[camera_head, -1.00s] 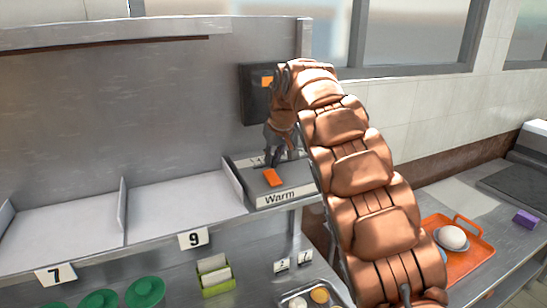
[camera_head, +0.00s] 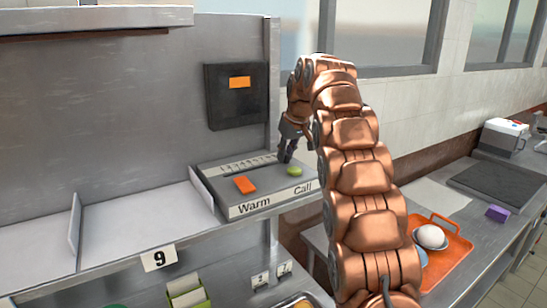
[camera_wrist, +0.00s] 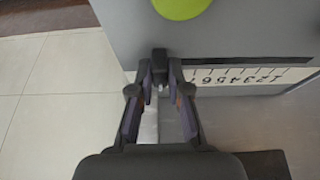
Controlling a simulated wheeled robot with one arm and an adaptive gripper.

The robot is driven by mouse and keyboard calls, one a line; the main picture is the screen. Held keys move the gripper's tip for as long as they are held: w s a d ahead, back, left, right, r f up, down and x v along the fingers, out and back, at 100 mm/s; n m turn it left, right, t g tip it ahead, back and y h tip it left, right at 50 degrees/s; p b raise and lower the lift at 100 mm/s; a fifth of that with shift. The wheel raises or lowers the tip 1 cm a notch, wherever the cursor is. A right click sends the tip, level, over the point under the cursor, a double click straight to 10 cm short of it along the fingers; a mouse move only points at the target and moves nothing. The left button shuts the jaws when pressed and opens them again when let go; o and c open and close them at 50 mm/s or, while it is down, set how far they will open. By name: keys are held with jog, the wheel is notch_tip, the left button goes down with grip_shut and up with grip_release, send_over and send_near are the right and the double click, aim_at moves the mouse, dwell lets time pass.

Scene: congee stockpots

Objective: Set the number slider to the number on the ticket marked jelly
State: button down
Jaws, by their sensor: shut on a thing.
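The number slider is on a grey panel (camera_head: 225,178) marked Warm and Call, its printed number scale (camera_head: 248,164) along the back. In the wrist view the scale (camera_wrist: 240,76) has ticks and digits. My gripper (camera_head: 286,158) is at the scale's right end in the head view. In the wrist view my gripper (camera_wrist: 160,75) is shut on the small dark slider knob (camera_wrist: 160,58), just left of the visible digits. The number under the knob cannot be read. No ticket marked jelly can be made out.
An orange switch (camera_head: 245,185) and a green button (camera_head: 294,170) are on the panel. A black box (camera_head: 236,105) with an orange patch is behind. White cards (camera_head: 186,290) stand in a green holder below. An orange tray (camera_head: 445,250) is at right.

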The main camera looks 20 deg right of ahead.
aim_at(288, 154)
jog(key=shift+d+r, duration=0.2)
jog(key=shift+d, duration=0.1)
jog(key=c, duration=1.3)
grip_release()
jog(key=shift+d, duration=0.15)
jog(key=shift+o, duration=0.8)
jog(key=shift+f, duration=0.1)
jog(key=shift+a, duration=0.2)
jog(key=shift+v, duration=2.45)
jog(key=shift+s, duration=0.2)
jog(key=shift+s+d, duration=0.1)
jog(key=shift+s, duration=0.15)
